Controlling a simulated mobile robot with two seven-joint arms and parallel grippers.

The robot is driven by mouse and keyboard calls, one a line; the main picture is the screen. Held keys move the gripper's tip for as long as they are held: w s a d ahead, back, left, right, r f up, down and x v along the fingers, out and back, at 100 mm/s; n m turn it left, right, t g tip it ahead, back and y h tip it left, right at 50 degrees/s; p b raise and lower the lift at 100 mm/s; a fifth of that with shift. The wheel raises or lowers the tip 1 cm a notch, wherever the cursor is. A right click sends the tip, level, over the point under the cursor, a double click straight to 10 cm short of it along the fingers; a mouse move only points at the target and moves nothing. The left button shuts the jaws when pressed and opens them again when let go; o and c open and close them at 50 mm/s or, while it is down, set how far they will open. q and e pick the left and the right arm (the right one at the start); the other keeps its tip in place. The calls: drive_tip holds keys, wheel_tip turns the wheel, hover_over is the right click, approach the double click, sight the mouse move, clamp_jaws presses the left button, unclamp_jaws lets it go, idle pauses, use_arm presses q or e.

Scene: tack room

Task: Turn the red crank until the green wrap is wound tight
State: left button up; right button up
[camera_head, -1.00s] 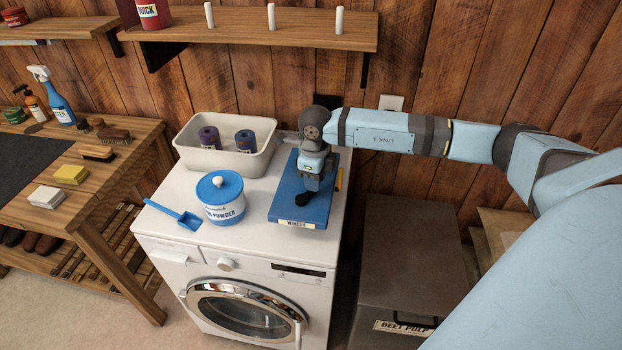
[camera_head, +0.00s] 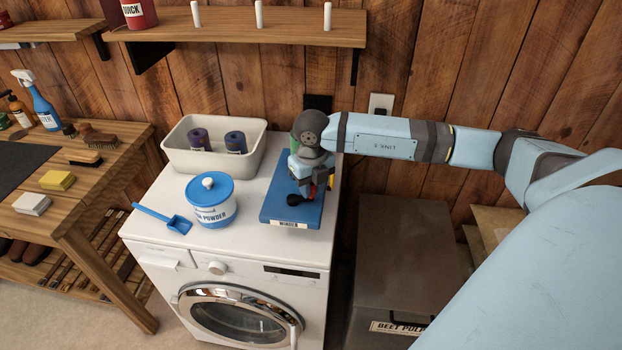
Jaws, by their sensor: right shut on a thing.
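The blue winder board (camera_head: 284,214), labelled at its front edge, lies on the right part of the white washing machine's top. My right gripper (camera_head: 297,198) is low over the board, shut on the red crank (camera_head: 313,191). My left gripper is not in view.
A cream tub (camera_head: 180,168) with two dark rolls stands at the back of the washing machine (camera_head: 150,236). A blue-lidded powder jar (camera_head: 210,214) and a blue scoop (camera_head: 170,218) are left of the board. A wooden shelf (camera_head: 235,27) hangs above.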

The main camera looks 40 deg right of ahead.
idle(0.3)
drive_tip(key=o, duration=0.9)
drive_tip(key=shift+s, duration=0.1)
drive_tip(key=shift+o, duration=0.2)
drive_tip(key=shift+r, duration=0.1)
wheel_tip(320, 180, up, 14)
drive_tip(key=b, duration=0.1)
drive_tip(key=shift+f, duration=0.2)
